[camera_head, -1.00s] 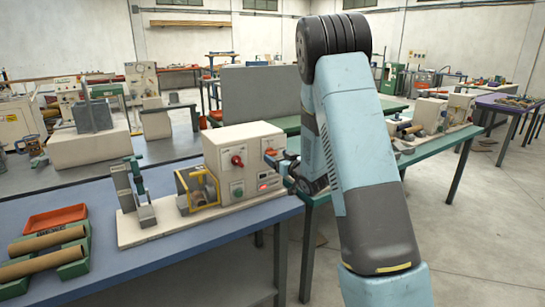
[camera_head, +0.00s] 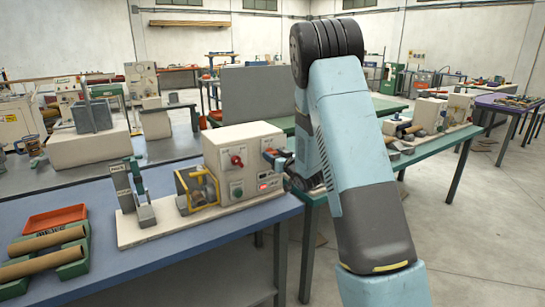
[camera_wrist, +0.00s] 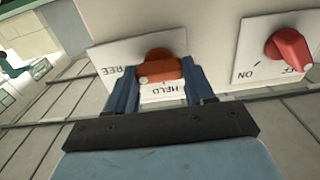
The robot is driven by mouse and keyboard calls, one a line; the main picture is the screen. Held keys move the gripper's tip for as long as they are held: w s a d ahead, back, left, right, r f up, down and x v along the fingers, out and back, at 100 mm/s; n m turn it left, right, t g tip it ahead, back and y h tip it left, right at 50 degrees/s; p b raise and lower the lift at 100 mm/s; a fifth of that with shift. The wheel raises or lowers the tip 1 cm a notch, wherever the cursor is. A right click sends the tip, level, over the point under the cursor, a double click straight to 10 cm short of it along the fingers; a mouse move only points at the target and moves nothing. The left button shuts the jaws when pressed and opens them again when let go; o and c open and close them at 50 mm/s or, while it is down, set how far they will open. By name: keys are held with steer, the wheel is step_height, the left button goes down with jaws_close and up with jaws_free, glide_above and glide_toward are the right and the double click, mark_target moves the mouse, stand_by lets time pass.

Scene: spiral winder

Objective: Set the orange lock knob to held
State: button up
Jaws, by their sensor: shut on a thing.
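The orange lock knob (camera_wrist: 160,68) is on a white label plate (camera_wrist: 98,56) on the machine's face in the wrist view. The plate appears upside down, with FREE at the left and HELD below the knob. A pale mark shows at the knob's left end, pointing to the left and slightly down. My gripper (camera_wrist: 160,76) is shut on the knob, a blue finger on each side. In the head view, my gripper (camera_head: 274,158) is at the right part of the white winder box (camera_head: 240,142); the knob is mostly hidden there.
A red knob (camera_wrist: 288,50) with ON and OFF marks is to the right in the wrist view. In the head view, a yellow guard frame (camera_head: 183,205) stands left of the box. An orange tray (camera_head: 55,219) and cardboard tubes (camera_head: 46,239) lie on the blue bench.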

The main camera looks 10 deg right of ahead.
steer(key=shift+c, duration=1.4)
steer(key=shift+a, duration=0.4)
steer(key=shift+d, duration=0.2)
steer(key=shift+n, duration=0.5)
steer(key=shift+s+a+f+n, duration=0.1)
steer(key=shift+f+n, duration=0.05)
steer(key=shift+n, duration=2.65)
steer(key=shift+s+a+f+n, duration=0.1)
steer(key=shift+n, duration=2.7)
steer(key=shift+a+f+n, duration=0.1)
steer(key=shift+f+n, duration=0.05)
steer(key=shift+n, duration=2.65)
steer(key=shift+d+f, duration=0.1)
